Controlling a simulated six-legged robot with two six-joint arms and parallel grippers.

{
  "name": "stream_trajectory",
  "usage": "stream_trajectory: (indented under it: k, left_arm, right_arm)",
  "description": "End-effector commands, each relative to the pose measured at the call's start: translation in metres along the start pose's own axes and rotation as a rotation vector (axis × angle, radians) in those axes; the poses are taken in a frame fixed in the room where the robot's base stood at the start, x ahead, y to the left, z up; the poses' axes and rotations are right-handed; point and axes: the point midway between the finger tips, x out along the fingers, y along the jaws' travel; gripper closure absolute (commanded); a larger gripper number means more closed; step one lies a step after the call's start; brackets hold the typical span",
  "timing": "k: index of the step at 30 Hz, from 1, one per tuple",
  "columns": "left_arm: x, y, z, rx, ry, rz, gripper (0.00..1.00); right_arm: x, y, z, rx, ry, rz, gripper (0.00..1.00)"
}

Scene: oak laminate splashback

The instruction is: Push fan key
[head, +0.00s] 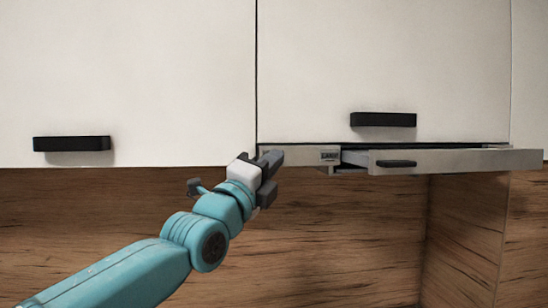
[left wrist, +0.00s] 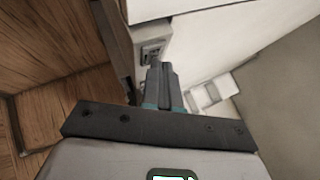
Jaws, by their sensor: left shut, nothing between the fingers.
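The slim range hood (head: 300,156) sits under the right wall cabinet, with a small dark-marked control panel (head: 329,156) on its front. In the left wrist view the panel (left wrist: 152,51) shows just beyond the fingertips, with small dark marks. Which mark is the fan key is too small to tell. My left gripper (head: 272,160) is shut and empty, in front of the hood's left end, left of the panel in the head view. In the left wrist view its fingers (left wrist: 161,72) point toward the panel; contact cannot be told. My right gripper is not in view.
The hood's pull-out front (head: 450,160) with a black handle (head: 396,163) stands out at the right. White cabinet doors (head: 130,70) with black handles (head: 72,144) are above. The wooden splashback (head: 340,240) is below, with free room in front.

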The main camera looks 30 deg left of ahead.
Motion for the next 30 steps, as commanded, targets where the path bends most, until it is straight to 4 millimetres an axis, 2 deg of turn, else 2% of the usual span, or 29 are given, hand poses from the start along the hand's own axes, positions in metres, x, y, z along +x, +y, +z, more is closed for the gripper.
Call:
stream_trajectory:
  k: [7,16,25,30]
  left_arm:
    - [0.0,0.001,0.0,0.0,0.0,0.0,1.0]
    - [-0.008,-0.003,-0.006,-0.001,0.001,-0.001,1.0]
    - [-0.008,-0.006,-0.006,0.0,0.0,0.0,1.0]
    - [-0.018,-0.015,-0.013,-0.003,0.002,-0.005,1.0]
  right_arm:
    - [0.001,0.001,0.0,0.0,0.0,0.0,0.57]
    - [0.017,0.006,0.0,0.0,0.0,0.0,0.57]
    - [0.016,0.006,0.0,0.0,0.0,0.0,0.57]
    - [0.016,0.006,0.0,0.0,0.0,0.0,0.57]
